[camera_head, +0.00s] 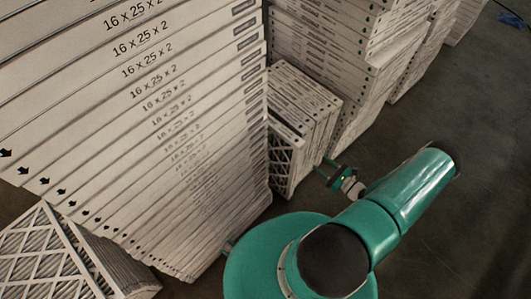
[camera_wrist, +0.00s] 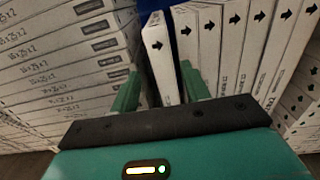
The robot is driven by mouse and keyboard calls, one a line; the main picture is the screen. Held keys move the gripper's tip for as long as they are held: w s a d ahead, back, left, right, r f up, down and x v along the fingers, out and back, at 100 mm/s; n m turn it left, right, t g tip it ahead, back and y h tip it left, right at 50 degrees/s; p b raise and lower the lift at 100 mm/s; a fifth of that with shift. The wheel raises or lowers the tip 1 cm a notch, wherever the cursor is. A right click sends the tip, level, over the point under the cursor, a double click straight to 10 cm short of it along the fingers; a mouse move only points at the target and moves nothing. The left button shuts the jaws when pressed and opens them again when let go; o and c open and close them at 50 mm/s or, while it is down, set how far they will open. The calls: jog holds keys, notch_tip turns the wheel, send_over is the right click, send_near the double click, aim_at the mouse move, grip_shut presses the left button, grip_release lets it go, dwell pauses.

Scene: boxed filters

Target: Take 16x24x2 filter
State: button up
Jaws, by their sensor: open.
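A short row of upright boxed filters (camera_head: 303,105) stands between the tall stacks in the head view; their size print is too small to read there. My gripper (camera_head: 338,172) is at the right front of this row. In the wrist view, my gripper (camera_wrist: 160,75) is open, with one green finger on each side of a single white filter edge (camera_wrist: 160,55) marked with a black arrow. This filter leans slightly apart from the others. I cannot tell whether the fingers touch it, and its lower part is hidden behind the gripper. I cannot read 16x24x2 on any box.
A tall stack of filters (camera_head: 150,120) printed 16x25x2 stands close on the left; it also shows in the wrist view (camera_wrist: 60,65). More upright filters (camera_wrist: 240,45) stand to the right there. Another tall stack (camera_head: 340,45) rises behind. Bare floor (camera_head: 480,130) lies to the right.

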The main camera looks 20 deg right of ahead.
aim_at(301, 149)
jog(key=x, duration=1.1)
jog(key=shift+w+a+r, duration=0.1)
jog(key=shift+w+a, duration=0.15)
jog(key=shift+w, duration=0.05)
grip_shut()
